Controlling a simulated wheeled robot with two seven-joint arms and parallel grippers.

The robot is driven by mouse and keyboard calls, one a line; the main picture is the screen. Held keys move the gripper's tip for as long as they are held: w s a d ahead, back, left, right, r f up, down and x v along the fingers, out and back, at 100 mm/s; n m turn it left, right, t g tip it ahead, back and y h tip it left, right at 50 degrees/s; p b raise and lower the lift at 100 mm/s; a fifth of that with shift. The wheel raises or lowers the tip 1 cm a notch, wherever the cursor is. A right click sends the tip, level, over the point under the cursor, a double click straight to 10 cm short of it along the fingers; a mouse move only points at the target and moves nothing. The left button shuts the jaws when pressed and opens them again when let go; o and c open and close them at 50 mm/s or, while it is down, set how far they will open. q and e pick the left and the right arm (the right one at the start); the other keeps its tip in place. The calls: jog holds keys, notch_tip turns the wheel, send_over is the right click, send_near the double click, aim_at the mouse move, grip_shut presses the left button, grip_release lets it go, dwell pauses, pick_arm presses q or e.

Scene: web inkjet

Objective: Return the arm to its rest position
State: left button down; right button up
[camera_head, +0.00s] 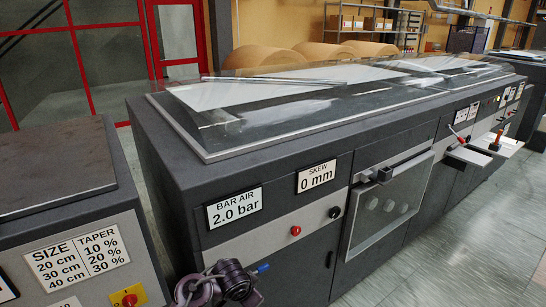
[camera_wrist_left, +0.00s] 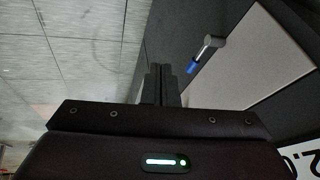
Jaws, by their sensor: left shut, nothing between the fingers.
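My left arm shows at the bottom of the head view, in front of the near end of the long dark machine (camera_head: 300,150). Its grey and purple wrist parts are low, beside a small blue-ended fitting (camera_head: 262,268) on the machine's front. In the left wrist view, my left gripper (camera_wrist_left: 162,84) has its two dark fingers together with nothing between them. The blue-ended metal fitting (camera_wrist_left: 192,67) stands out from a light panel, to the right of the fingertips and apparently apart from them. My right gripper is in neither view.
A lower dark cabinet (camera_head: 55,165) stands at the left, with a narrow gap between it and the machine. A red button (camera_head: 295,230) and a handled window door (camera_head: 390,200) are on the machine's front. Open floor (camera_head: 460,250) lies to the right.

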pick_arm(q)
jog(key=s+a+r+n, duration=0.2)
jog(key=s+a, duration=0.2)
jog(key=s, duration=0.5)
jog(key=s+a+r+n+g+y, duration=0.1)
jog(key=s+a+n, duration=0.3)
jog(key=s, duration=0.5)
jog(key=s+a+r+n, duration=0.1)
jog(key=s+a+r, duration=0.1)
jog(key=s+a, duration=0.5)
notch_tip(320, 180, down, 31)
jog(key=s+d+g+b, duration=0.2)
jog(key=s+b, duration=0.1)
jog(key=s+a+f+g+b, duration=0.1)
jog(key=s+a+f+b, duration=0.1)
jog(key=s+f, duration=1.7)
notch_tip(320, 180, down, 4)
jog(key=shift+s+a+r+y+b, duration=0.1)
jog(key=shift+s+a+y+b, duration=0.25)
jog(key=shift+a, duration=0.55)
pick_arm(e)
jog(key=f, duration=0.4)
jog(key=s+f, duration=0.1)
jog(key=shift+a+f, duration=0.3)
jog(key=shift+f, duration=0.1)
